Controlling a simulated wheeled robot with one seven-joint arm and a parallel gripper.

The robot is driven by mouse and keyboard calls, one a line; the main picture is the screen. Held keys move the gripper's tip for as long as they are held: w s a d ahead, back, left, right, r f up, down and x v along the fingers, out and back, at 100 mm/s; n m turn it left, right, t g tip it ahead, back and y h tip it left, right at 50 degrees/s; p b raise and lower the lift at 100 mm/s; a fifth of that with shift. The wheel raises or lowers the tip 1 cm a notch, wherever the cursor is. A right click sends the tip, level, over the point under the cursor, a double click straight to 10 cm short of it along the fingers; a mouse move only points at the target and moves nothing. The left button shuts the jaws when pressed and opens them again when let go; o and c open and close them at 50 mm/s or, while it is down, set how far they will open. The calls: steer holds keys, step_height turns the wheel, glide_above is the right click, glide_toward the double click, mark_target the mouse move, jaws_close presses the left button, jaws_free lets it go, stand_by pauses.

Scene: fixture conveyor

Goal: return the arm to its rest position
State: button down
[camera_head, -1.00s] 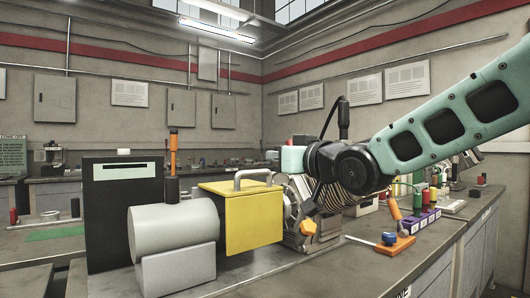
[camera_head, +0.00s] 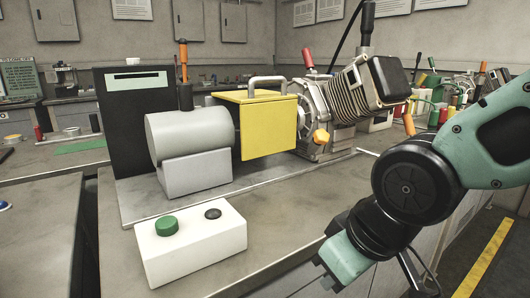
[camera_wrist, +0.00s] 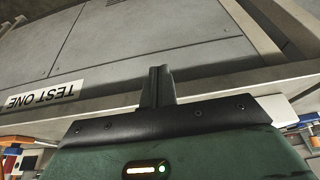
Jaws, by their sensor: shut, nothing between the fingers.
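My green and black arm comes in from the right in the head view and bends down in front of the workbench (camera_head: 290,215). The green housing of my gripper is at the bottom of that view, beside the bench's front edge; its fingertips cannot be made out there. In the wrist view my gripper (camera_wrist: 160,72) has its two dark fingers together with nothing between them. Beyond them is the grey bench front with an upside-down "TEST ONE" label (camera_wrist: 42,95).
On the bench stand a white box (camera_head: 190,245) with green and black buttons, a grey cylinder (camera_head: 188,133), a yellow guard (camera_head: 267,125) and a finned engine (camera_head: 350,92). The floor at the right has a yellow stripe (camera_head: 485,258).

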steer(key=s+d+f+g+h, duration=0.1)
steer(key=s+d+f+g, duration=0.1)
steer(key=s, duration=0.3)
steer(key=s+d+f+g+h, duration=0.1)
steer(key=s+d+f+g, duration=0.1)
steer(key=s, duration=0.4)
step_height(320, 180, up, 20)
steer(key=w+p, duration=0.1)
steer(key=p, duration=1.8)
steer(key=shift+n, duration=0.3)
